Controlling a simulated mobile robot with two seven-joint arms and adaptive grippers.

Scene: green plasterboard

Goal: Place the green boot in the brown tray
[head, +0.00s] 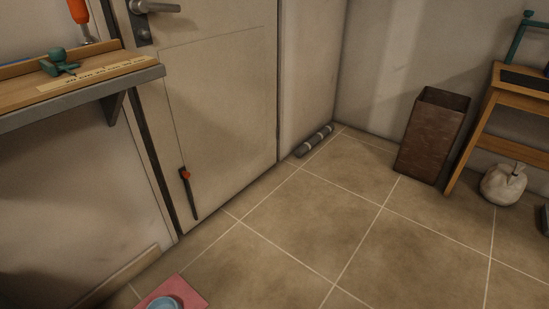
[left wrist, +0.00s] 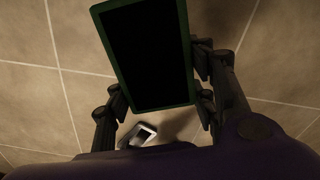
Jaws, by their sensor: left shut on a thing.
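In the left wrist view my left gripper (left wrist: 160,98) is shut on a green-rimmed thing (left wrist: 186,62) with a flat black rectangular face or opening. One finger is at its left edge and the other at its right edge. It is held above the tiled floor. From this angle I cannot tell whether it is the green boot. I see no brown tray in either view. Neither gripper shows in the head view, and my right gripper is in no view.
A tall brown bin (head: 431,140) stands by a wooden table (head: 506,147), with a whitish sack (head: 503,184) beside it. A shelf (head: 90,88) juts out at left. A pink mat with a blue bowl (head: 164,304) lies at the bottom. The tiled floor between is clear.

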